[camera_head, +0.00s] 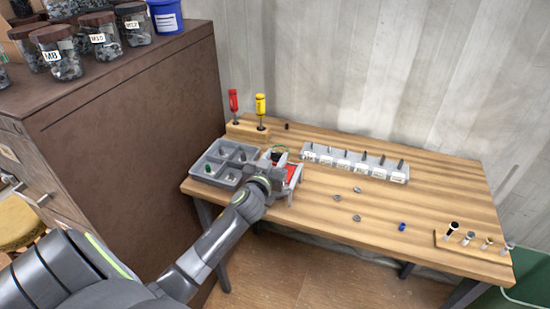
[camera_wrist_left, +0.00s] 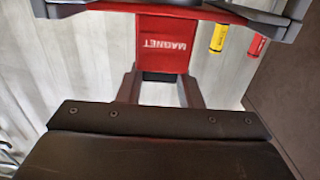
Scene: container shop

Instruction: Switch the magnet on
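The red magnet (camera_wrist_left: 165,45) stands out in the left wrist view, its MAGNET label upside down in the picture. A wider red part crosses the top edge there. In the head view a little of the red (camera_head: 291,173) shows at the tray's right, partly hidden by my left gripper (camera_head: 281,172). In the wrist view two dark fingers (camera_wrist_left: 160,88) reach to the label's lower edge, one on each side. I cannot tell whether they press on it. I see no switch clearly. My right gripper is not in view.
A grey compartment tray (camera_head: 206,160) is left of my gripper. Red (camera_head: 233,100) and yellow (camera_head: 260,104) screwdrivers stand behind it. A labelled rack (camera_head: 350,166) is to the right, with several loose metal parts and a blue piece (camera_head: 402,227) in front. The bench's front middle is mostly clear.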

